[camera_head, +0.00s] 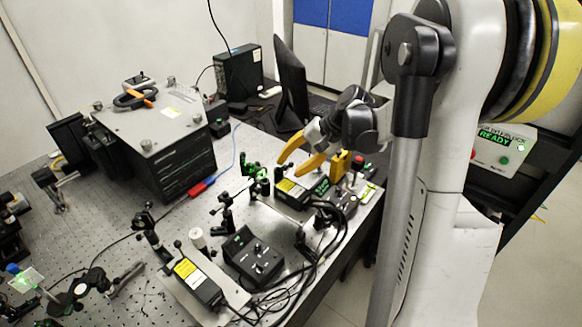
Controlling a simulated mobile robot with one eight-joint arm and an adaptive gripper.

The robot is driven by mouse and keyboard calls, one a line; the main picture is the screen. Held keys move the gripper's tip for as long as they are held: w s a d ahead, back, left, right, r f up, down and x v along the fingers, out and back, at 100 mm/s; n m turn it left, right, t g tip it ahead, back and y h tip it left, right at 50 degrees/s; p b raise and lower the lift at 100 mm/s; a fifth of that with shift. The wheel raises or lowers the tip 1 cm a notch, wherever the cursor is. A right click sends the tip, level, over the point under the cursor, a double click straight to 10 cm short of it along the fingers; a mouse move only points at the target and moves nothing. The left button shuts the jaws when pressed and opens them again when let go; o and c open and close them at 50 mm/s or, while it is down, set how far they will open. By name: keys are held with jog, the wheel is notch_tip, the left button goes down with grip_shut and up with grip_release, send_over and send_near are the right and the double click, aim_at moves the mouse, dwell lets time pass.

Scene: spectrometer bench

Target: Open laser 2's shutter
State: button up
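My gripper (289,168) has two yellow fingers, spread apart and empty, pointing left and down over the right part of the bench. Just below the fingertips lies a dark laser-like module (292,190) with a yellow label. A second dark module with a yellow label (197,283) lies nearer the front of the bench on a metal plate. No readable number tells which one is laser 2. The shutter cannot be made out. I cannot tell if the fingers touch anything.
A black control box (252,258) with knobs and cables sits between the modules. Another box (341,200) lies right of the fingers. A large black instrument (160,140), a monitor (291,88) and a computer (239,72) stand behind. A panel (495,145) reads READY.

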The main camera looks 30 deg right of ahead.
grip_shut()
jog(key=shift+f, duration=0.1)
jog(key=shift+w+d+f+y+b, duration=0.1)
jog(key=shift+d+f+y+b, duration=0.1)
jog(key=shift+y+b, duration=0.3)
jog(key=shift+a+r, duration=0.1)
grip_release()
